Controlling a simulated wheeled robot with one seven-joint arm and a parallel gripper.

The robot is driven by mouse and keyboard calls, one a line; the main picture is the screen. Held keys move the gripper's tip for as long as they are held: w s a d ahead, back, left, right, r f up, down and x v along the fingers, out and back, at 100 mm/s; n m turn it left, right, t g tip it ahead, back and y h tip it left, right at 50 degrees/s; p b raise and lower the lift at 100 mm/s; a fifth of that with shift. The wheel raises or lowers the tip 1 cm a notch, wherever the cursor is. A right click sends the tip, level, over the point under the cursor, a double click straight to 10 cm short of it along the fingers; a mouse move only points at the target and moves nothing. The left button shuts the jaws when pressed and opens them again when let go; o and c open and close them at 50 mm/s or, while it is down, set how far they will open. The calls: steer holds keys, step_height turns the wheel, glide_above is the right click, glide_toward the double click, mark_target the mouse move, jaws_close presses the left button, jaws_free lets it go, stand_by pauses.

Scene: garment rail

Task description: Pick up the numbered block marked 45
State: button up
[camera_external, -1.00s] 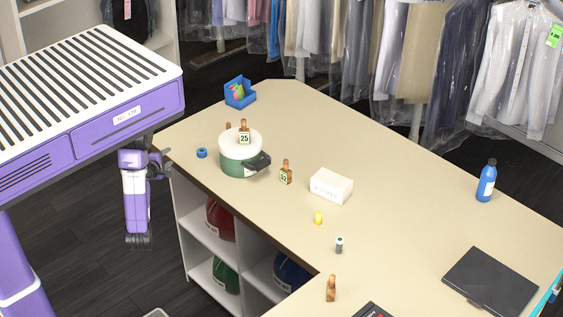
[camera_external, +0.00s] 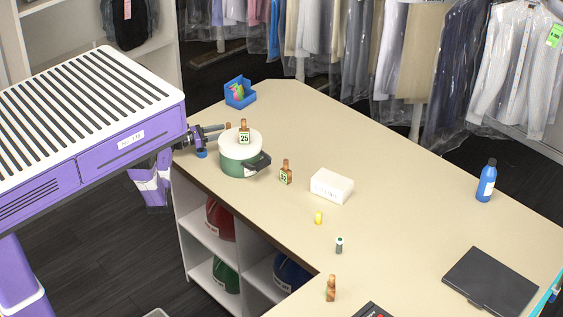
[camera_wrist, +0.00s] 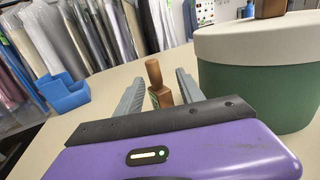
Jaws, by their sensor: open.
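A small wooden block with a knob top (camera_wrist: 155,72) stands on the counter between the two grey fingers of my gripper (camera_wrist: 158,92) in the wrist view. It has a green-edged label whose number I cannot read. In the external view only the top of this block (camera_external: 228,126) shows, behind the pot's left edge. My gripper (camera_external: 221,127) is open around it at the pot's far left side, with the fingers partly hidden. Another block (camera_external: 244,132) on the pot lid reads 25, and one (camera_external: 286,173) reads 52. No label shows on the block (camera_external: 331,288) near the front.
A green pot with a white lid (camera_external: 238,164) stands close beside my gripper, and at right in the wrist view (camera_wrist: 250,85). A blue bin (camera_external: 240,93) stands behind. A blue tape roll (camera_external: 201,154) lies below the gripper. A white box (camera_external: 331,186) sits mid-counter.

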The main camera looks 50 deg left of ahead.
steer(key=shift+a+p+x, duration=0.2)
steer(key=shift+p+x, duration=0.1)
steer(key=shift+x, duration=1.5)
steer(key=shift+a+p+x, duration=0.2)
steer(key=shift+p+x, duration=0.05)
steer(key=shift+x, duration=1.5)
steer(key=shift+w+r, duration=0.1)
steer(key=shift+w, duration=0.1)
jaws_close()
